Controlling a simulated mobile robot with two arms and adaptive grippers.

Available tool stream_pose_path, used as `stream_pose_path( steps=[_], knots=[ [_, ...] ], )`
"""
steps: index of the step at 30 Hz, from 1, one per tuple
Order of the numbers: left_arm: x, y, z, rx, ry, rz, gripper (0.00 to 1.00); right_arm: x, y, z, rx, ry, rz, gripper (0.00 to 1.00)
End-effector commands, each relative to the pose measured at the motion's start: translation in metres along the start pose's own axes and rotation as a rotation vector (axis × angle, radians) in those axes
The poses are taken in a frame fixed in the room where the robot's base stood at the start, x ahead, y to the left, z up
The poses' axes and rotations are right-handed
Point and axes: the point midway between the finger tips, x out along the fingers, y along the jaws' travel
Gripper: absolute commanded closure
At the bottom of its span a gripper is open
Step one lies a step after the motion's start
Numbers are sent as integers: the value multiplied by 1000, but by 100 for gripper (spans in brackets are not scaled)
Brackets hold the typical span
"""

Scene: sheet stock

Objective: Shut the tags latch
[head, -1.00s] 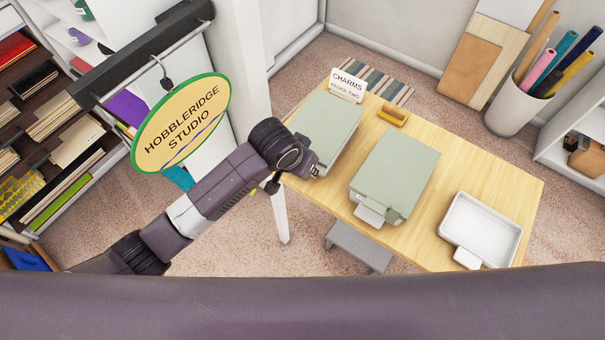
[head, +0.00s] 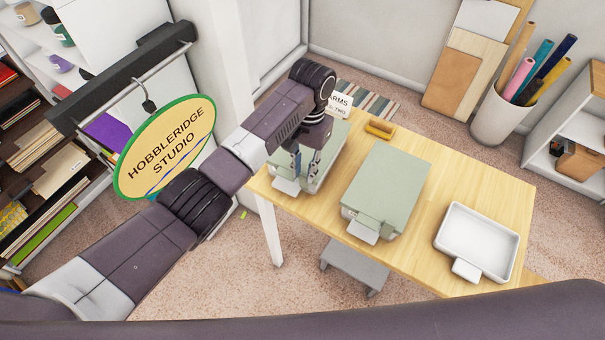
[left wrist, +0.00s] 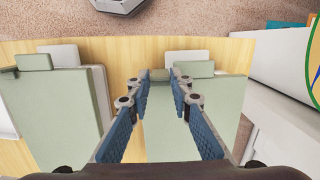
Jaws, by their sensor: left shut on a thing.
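Two pale green lidded boxes stand on the wooden table, the left box (head: 333,140) and the middle box (head: 388,178). Each has a white tab at its front edge. I can read no "tags" label on either. My left gripper (head: 303,166) points down at the front of the left box. In the left wrist view the left gripper (left wrist: 161,76) has its blue-padded fingers on either side of a small green piece (left wrist: 158,76), which looks like a latch at the edge of the left box (left wrist: 222,95). The fingers partly hide it. My right gripper is not in view.
A white tray (head: 452,254) sits at the table's right. A yellow-brown block (head: 380,129) and a partly hidden sign (head: 341,106) are behind the boxes. An oval hanging sign (head: 165,148) is close to my left arm. Bare wood lies between middle box and tray.

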Motion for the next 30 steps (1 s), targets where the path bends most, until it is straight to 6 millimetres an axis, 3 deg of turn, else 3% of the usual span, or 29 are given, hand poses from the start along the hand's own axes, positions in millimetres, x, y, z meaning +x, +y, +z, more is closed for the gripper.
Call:
stream_pose_path(
  steps=[14, 15, 19, 30],
  knots=[
    [3, 0, -2, -1, -66, 1, 100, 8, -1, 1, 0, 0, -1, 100],
    [4, 0, -2, -1, -66, 1, 76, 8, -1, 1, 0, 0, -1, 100],
    [3, 0, -3, -1, -63, 1, 62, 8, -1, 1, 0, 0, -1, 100],
    [-5, 0, -5, -1, -58, 0, 62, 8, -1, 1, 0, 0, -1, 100]
  ],
)
